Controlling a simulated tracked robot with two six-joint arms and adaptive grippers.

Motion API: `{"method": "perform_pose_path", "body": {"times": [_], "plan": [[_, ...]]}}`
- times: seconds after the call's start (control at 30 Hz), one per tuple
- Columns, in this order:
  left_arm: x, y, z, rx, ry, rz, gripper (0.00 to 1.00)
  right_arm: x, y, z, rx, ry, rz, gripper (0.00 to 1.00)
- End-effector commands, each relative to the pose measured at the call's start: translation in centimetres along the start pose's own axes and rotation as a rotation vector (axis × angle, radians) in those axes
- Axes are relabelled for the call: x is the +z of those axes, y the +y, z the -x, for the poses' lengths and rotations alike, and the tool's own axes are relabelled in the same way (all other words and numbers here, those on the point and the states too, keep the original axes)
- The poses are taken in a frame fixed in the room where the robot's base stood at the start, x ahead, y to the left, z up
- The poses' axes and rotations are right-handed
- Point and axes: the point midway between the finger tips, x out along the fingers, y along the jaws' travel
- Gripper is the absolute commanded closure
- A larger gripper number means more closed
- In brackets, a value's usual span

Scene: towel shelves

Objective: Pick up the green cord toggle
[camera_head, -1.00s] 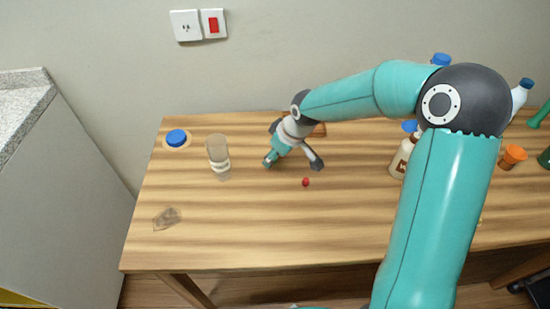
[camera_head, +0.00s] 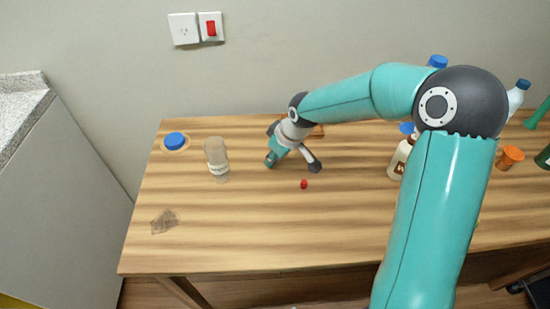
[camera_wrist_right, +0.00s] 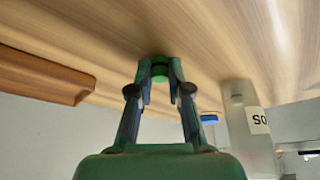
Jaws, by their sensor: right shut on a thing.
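The green cord toggle (camera_wrist_right: 159,68) is a small green piece in the right wrist view, between the fingertips of my right gripper (camera_wrist_right: 160,76). The fingers are shut on it, one on each side, and partly cover it. The wooden tabletop shows close behind it. In the head view my right gripper (camera_head: 293,160) is low over the back middle of the table, and the toggle cannot be made out there. My left gripper is in neither view.
A small red object (camera_head: 304,184) lies just in front of the gripper. A labelled clear jar (camera_head: 217,160) and a blue cap (camera_head: 175,140) stand left on the table (camera_head: 250,235). Bottles (camera_head: 398,160) and an orange container (camera_head: 509,157) are right. The front left is mostly clear.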

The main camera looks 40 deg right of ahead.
Motion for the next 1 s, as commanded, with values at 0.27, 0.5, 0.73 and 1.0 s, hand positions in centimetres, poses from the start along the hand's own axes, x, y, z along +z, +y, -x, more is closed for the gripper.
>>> {"method": "perform_pose_path", "body": {"times": [0.27, 0.5, 0.73, 1.0], "plan": [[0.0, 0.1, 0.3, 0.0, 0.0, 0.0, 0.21, -1.3, 0.0, 2.9, 0.002, 0.005, 0.002, 0.93], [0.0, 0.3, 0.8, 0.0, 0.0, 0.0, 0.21, -3.7, 0.0, 8.5, 0.003, 0.008, 0.002, 0.93], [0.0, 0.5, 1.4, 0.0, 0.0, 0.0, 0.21, -6.0, -0.1, 14.2, 0.001, 0.006, 0.002, 0.93], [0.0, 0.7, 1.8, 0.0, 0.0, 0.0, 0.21, -7.4, -0.1, 17.7, -0.001, 0.002, 0.001, 0.93]]}}
